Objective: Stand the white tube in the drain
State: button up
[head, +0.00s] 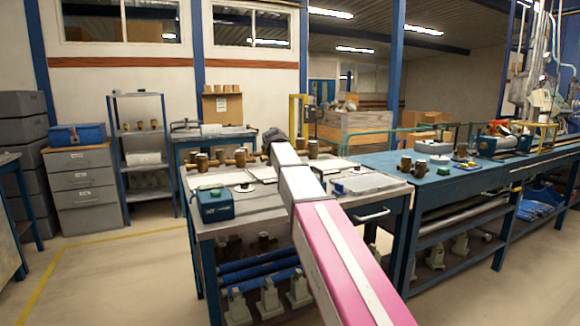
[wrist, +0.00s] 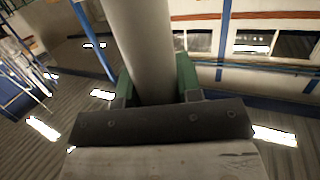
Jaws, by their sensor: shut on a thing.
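The white tube (wrist: 140,45) fills the upper middle of the wrist view, between the green fingers of my gripper (wrist: 156,82). The fingers are shut on it, one on each side. Its far end runs out of the top of that view. In the head view my arm reaches over the near bench, and its dark end (head: 275,138) is above the bench's back edge. The tube and the fingers are hidden there behind the arm. I cannot make out the drain in either view.
The near bench (head: 240,226) holds a green-blue box (head: 214,204), flat plates and several brass fittings. A blue bench (head: 436,184) with more fittings adjoins on the right. A shelf rack (head: 142,150) and grey drawers (head: 80,190) stand left. Floor at front left is clear.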

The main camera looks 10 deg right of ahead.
jog(key=shift+s+d+f, duration=0.2)
jog(key=shift+d+f, duration=1.25)
jog(key=shift+f, duration=0.1)
jog(key=shift+s+d+f, duration=0.15)
jog(key=shift+d+f, duration=1.35)
jog(key=shift+f, duration=0.1)
jog(key=shift+s+d+f, duration=0.2)
jog(key=shift+d+f, duration=1.25)
jog(key=shift+f, duration=0.1)
jog(key=shift+f, duration=0.1)
jog(key=shift+s+f, duration=0.1)
jog(key=shift+f, duration=0.1)
